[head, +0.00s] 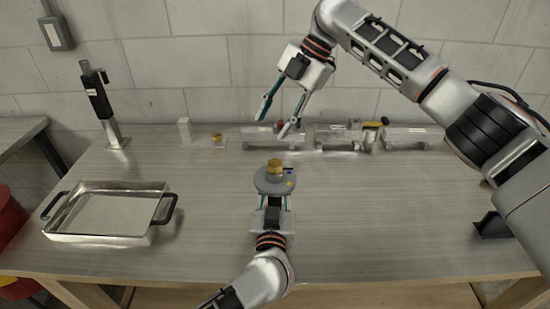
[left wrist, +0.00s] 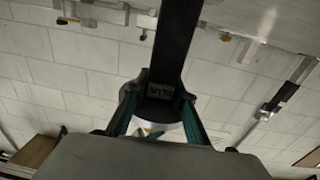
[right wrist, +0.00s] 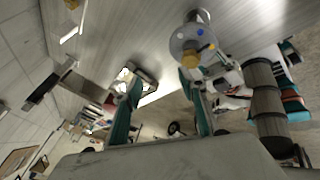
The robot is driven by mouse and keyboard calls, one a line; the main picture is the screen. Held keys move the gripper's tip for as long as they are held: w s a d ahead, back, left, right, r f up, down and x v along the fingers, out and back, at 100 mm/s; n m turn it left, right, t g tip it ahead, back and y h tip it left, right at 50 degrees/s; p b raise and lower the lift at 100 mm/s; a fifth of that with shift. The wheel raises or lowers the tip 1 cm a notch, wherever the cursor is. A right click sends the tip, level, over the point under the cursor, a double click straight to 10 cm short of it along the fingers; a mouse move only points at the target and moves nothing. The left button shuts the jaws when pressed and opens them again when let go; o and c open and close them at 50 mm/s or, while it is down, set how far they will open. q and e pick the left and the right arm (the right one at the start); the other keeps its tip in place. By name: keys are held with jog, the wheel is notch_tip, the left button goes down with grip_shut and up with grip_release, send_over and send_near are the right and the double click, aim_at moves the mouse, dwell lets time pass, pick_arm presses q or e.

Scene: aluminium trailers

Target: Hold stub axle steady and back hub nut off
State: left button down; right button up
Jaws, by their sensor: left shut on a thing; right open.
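The stub axle shows in the head view as a grey round flange (head: 263,184) with coloured dots, with a brass hub nut (head: 275,164) on top. My left gripper (head: 272,203) is shut on the axle below the flange and holds it over the middle of the bench. In the left wrist view a dark labelled bar (left wrist: 172,60) runs between the left fingers. My right gripper (head: 273,126) is open and empty, above and behind the nut. The right wrist view shows the flange (right wrist: 183,38) and the nut (right wrist: 190,60) beyond the right fingers, apart from them.
A metal tray (head: 105,235) with black handles stands at the left of the bench (head: 370,220). Several metal fixtures (head: 345,138) line the back. A small brass piece (head: 216,137) is at back left, near a black upright device (head: 98,98). A black bracket (head: 492,226) stands at right.

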aim_at(275, 163)
jog(key=s+r+n+h, duration=0.4)
jog(key=s+n+h, duration=0.1)
jog(key=n+h, duration=0.15)
jog(key=shift+n+t+y, duration=0.35)
jog(key=shift+t+y, duration=0.05)
jog(key=shift+y, duration=0.05)
notch_tip(275, 163, down, 12)
jog(key=shift+w+f, duration=0.1)
jog(key=c, duration=1.1)
